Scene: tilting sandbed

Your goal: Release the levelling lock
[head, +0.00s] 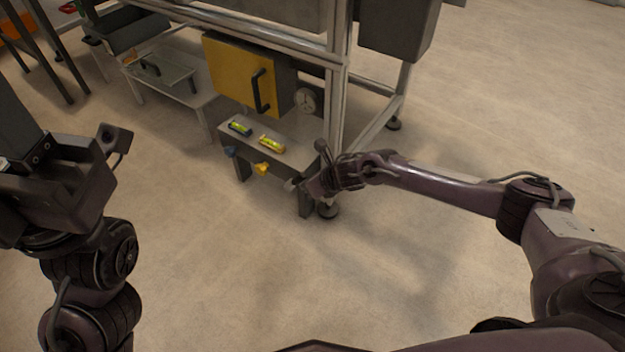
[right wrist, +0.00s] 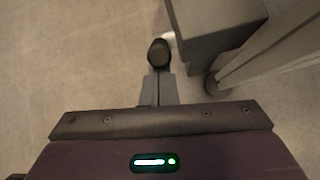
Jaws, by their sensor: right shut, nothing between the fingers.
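A dark rounded knob (right wrist: 159,52) shows in the right wrist view, straight ahead of my right fingertips; it may be the levelling lock's handle. My right gripper (right wrist: 157,88) is shut and empty, its tips at or just short of the knob; I cannot tell whether they touch. In the head view my right gripper (head: 295,186) is at the right front end of the grey levelling box (head: 292,150), low beside its leg. The knob cannot be made out clearly there. My left gripper (head: 70,180) is at the far left, away from the box; its fingers are unclear.
The box carries two spirit levels (head: 271,144), a blue knob (head: 230,152) and a yellow knob (head: 262,169). A yellow door (head: 242,75) with a black handle and a round dial (head: 305,100) stand behind. A metal frame post (head: 337,100) is close to my right gripper. The front floor is clear.

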